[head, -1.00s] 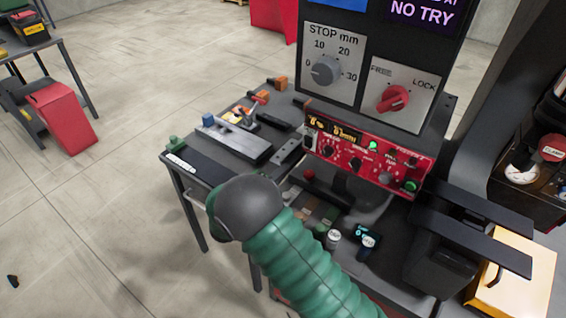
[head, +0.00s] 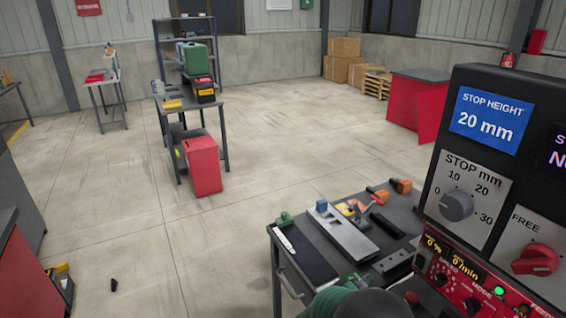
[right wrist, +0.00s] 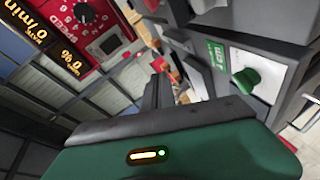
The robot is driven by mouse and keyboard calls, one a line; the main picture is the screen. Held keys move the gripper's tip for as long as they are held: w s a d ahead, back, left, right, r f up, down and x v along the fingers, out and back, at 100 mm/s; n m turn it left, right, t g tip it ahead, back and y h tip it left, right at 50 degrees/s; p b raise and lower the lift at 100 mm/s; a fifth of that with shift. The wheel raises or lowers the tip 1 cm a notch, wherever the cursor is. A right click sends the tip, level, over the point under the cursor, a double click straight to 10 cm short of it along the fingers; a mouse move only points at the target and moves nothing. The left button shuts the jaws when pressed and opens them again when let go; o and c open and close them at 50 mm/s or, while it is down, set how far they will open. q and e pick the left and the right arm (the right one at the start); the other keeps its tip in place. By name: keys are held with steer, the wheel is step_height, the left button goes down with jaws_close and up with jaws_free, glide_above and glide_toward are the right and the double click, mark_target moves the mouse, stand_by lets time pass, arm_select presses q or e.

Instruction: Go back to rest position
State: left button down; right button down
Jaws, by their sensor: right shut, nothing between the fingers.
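My right gripper (right wrist: 157,92) shows in the right wrist view, its dark fingers together with nothing between them. My green hand body with a small lit lamp fills the bottom of that view. In the head view only a green and dark part of my arm shows at the bottom edge, in front of the bench; the fingers cannot be made out there. My left gripper is in no view.
A dark machine panel (head: 470,170) with a red control box (head: 440,285) stands close at right. A grey bench (head: 290,275) holds several small tools and blocks. A red bin (head: 203,165) stands by a shelf table. Open floor lies at left and centre.

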steer(key=s+a+m+g+y+p, duration=0.1)
steer(key=s+a+m+y+p, duration=0.1)
steer(key=s+a+y, duration=0.7)
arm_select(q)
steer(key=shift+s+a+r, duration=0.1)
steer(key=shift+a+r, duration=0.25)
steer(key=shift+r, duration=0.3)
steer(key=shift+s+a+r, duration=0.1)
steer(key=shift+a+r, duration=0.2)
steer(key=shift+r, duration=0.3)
arm_select(e)
steer(key=s+f+m+g+y, duration=0.1)
steer(key=s+g, duration=0.4)
steer(key=s, duration=1)
steer(key=shift+f+m+g+y, duration=0.25)
steer(key=shift+m+g+y, duration=0.2)
steer(key=shift+y, duration=0.35)
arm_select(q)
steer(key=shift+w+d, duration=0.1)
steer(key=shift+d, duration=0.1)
arm_select(e)
steer(key=shift+d, duration=0.2)
